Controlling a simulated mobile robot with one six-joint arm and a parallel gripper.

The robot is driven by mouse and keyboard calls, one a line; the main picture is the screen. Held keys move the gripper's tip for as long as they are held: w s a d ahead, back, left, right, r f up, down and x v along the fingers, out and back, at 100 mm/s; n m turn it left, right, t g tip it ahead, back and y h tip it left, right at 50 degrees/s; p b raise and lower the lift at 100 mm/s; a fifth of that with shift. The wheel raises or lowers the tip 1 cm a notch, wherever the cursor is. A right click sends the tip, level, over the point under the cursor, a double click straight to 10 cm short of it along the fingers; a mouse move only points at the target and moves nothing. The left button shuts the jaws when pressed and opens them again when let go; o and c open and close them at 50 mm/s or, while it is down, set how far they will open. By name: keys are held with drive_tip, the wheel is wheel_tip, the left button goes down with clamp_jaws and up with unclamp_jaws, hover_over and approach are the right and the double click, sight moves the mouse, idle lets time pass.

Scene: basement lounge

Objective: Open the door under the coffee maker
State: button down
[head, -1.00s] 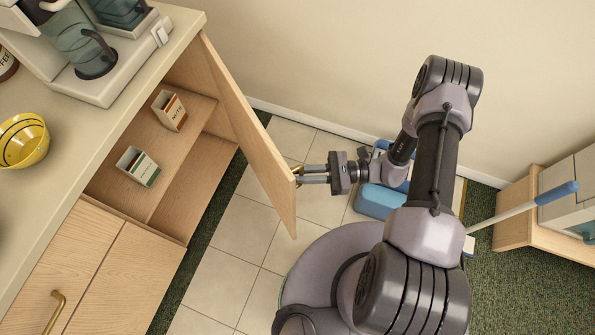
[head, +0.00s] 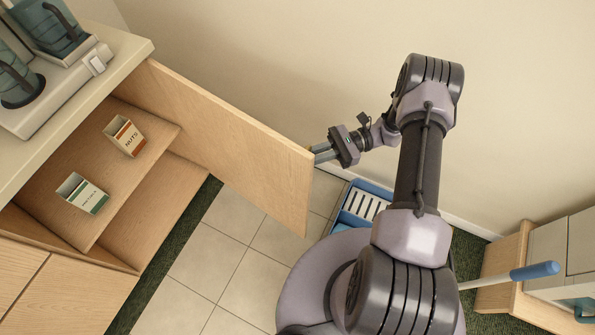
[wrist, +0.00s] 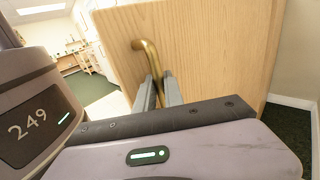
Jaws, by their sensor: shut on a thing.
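The wooden cabinet door (head: 235,140) under the coffee maker (head: 55,85) stands wide open, swung out from the counter's right end. Its brass handle (wrist: 150,62) shows in the wrist view. My gripper (head: 322,153) is at the door's outer face near its free edge, and its fingertips are partly hidden behind the door in the head view. In the wrist view my gripper (wrist: 158,92) is shut on the handle, one finger on each side of the bar.
The open cabinet holds a nuts box (head: 125,137) and a green-labelled box (head: 83,193) on its shelf. A blue tray (head: 362,206) lies on the floor near the wall. A blue-ended pole (head: 510,274) and a low wooden cabinet (head: 505,265) are at the right. Tiled floor (head: 215,245) is clear before the cabinet.

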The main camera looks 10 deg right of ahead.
drive_tip(key=shift+w+d+n+g+b, duration=0.3)
drive_tip(key=shift+w+d+n+g, duration=0.1)
drive_tip(key=shift+w+d, duration=0.6)
drive_tip(key=c, duration=1.5)
unclamp_jaws()
drive_tip(key=shift+w, duration=0.1)
drive_tip(key=shift+o, duration=0.2)
drive_tip(key=w+d+p, duration=0.1)
drive_tip(key=d, duration=0.6)
drive_tip(key=shift+w+d, duration=0.15)
drive_tip(key=shift+w, duration=0.05)
